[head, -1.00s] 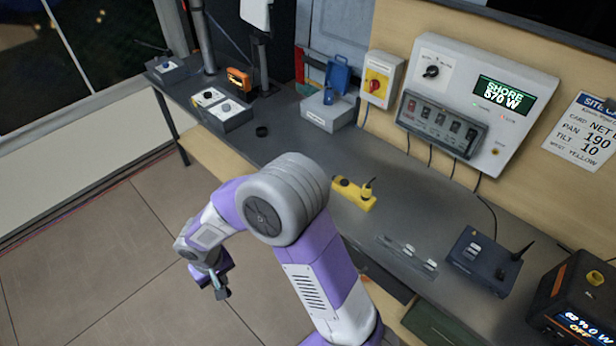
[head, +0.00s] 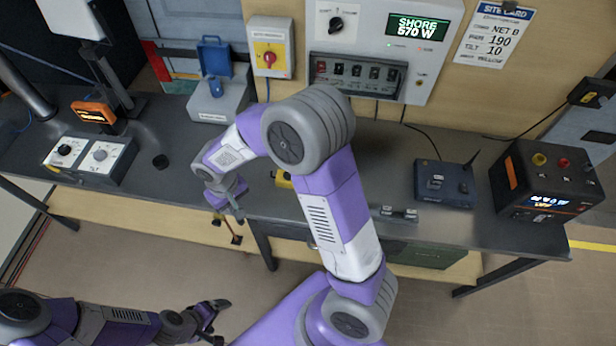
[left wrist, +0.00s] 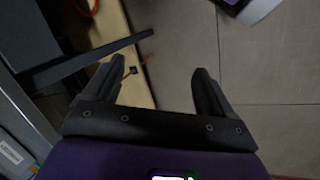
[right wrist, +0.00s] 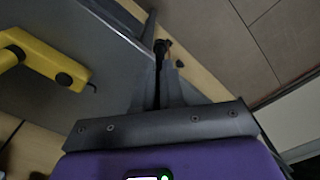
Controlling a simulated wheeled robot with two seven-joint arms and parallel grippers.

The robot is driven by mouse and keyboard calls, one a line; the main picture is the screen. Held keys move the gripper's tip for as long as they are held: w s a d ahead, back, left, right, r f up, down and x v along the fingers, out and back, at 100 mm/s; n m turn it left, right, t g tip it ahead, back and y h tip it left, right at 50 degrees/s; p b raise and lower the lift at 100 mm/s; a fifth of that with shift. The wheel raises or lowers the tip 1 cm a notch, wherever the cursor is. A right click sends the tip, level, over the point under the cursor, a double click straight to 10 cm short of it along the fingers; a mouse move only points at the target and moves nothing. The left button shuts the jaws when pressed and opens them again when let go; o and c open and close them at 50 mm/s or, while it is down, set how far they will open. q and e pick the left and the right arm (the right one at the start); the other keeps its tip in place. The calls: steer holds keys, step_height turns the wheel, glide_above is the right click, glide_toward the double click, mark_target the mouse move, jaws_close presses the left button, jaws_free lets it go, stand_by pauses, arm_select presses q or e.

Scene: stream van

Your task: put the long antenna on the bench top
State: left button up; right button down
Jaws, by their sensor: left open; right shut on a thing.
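The bench top (head: 385,150) is a long dark grey surface running across the head view. My right gripper (head: 236,214) is at the bench's front edge, its arm reaching across the middle of the picture. In the right wrist view its jaws (right wrist: 160,88) are shut on a thin black rod, which looks like the long antenna (right wrist: 159,62). The rod points away from the jaws; in the head view I cannot make it out clearly. My left gripper (head: 222,320) is low at the bottom left, over the floor. In the left wrist view its jaws (left wrist: 158,62) are open and empty.
A control box (head: 100,160), an orange device (head: 94,112) and a grey-blue box (head: 217,98) stand on the left. A blue box with a short aerial (head: 444,186) and a black power unit (head: 545,185) stand right.

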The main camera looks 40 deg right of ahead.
arm_select(q)
steer(key=shift+o, duration=1)
steer(key=shift+s+r+p, duration=0.25)
steer(key=shift+r+p, duration=0.35)
steer(key=shift+r, duration=0.15)
arm_select(e)
steer(key=d+r, duration=0.5)
steer(key=d, duration=0.8)
arm_select(q)
steer(key=shift+w+f+b, duration=0.1)
steer(key=shift+f+b, duration=0.6)
steer(key=shift+b, duration=0.05)
arm_select(e)
step_height(320, 180, down, 9)
steer(key=n, duration=0.1)
steer(key=shift+d+f, duration=0.2)
steer(key=shift+d, duration=0.05)
arm_select(q)
steer(key=shift+f, duration=0.1)
arm_select(e)
steer(key=shift+s+f, duration=0.1)
steer(key=shift+f, duration=0.15)
steer(key=c, duration=1.2)
jaws_free()
steer(key=shift+c, duration=0.2)
steer(key=shift+r, duration=0.2)
